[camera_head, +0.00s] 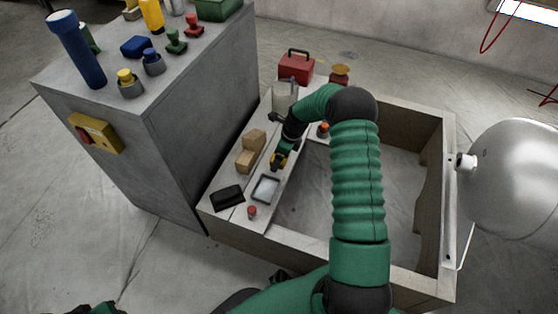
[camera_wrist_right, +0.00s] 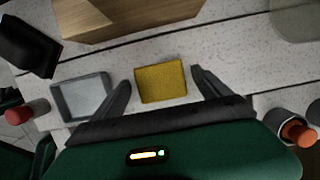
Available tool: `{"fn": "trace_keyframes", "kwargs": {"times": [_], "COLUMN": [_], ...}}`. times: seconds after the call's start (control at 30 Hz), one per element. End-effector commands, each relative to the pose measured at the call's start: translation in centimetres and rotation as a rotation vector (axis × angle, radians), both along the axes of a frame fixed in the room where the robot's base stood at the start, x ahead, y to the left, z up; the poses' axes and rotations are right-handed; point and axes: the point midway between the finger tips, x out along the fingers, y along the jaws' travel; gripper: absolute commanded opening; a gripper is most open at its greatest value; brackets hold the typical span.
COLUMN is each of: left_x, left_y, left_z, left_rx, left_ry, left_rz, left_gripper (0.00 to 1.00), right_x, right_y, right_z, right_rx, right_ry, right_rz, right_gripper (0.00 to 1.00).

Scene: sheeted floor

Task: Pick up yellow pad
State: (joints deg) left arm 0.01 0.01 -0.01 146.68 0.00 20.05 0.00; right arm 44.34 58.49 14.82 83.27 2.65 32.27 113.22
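The yellow pad (camera_wrist_right: 161,82) lies on the speckled light board in the right wrist view. In the head view only a bit of yellow (camera_head: 283,161) shows by my right gripper (camera_head: 279,162). My right gripper (camera_wrist_right: 162,88) is open in the right wrist view, one finger on each side of the pad. Gaps show between the fingers and the pad, so nothing is gripped. How high the fingertips are above the board is hard to tell. My left gripper is not visible.
A shallow grey tray (camera_wrist_right: 82,97) lies left of the pad. A wooden block (camera_wrist_right: 125,15), a black item (camera_wrist_right: 25,45) and a red knob (camera_wrist_right: 27,113) are nearby. An orange-topped item (camera_wrist_right: 298,132) stands right. A tall grey cabinet (camera_head: 200,110) flanks the board.

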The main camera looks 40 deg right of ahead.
Motion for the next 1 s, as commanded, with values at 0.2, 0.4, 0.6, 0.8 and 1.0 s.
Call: {"fn": "trace_keyframes", "kwargs": {"times": [0.2, 0.4, 0.6, 0.8, 1.0], "left_x": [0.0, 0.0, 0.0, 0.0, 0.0], "left_y": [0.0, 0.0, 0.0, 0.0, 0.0], "left_z": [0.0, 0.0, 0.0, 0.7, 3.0], "left_rx": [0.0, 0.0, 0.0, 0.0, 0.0], "left_ry": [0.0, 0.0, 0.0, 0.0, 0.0], "left_rz": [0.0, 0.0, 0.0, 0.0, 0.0], "left_gripper": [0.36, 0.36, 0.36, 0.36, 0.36], "right_x": [0.0, 0.0, 0.0, 0.0, -0.1], "right_y": [0.0, 0.0, 0.0, 0.0, 0.0], "right_z": [0.0, 0.0, 0.0, 0.7, 3.4], "right_rx": [0.001, 0.0, 0.0, -0.001, -0.001], "right_ry": [0.0, 0.001, 0.0, 0.001, 0.002], "right_rz": [0.0, 0.0, 0.0, 0.001, 0.001], "right_gripper": [0.56, 0.3, 0.23, 0.23, 0.23]}}
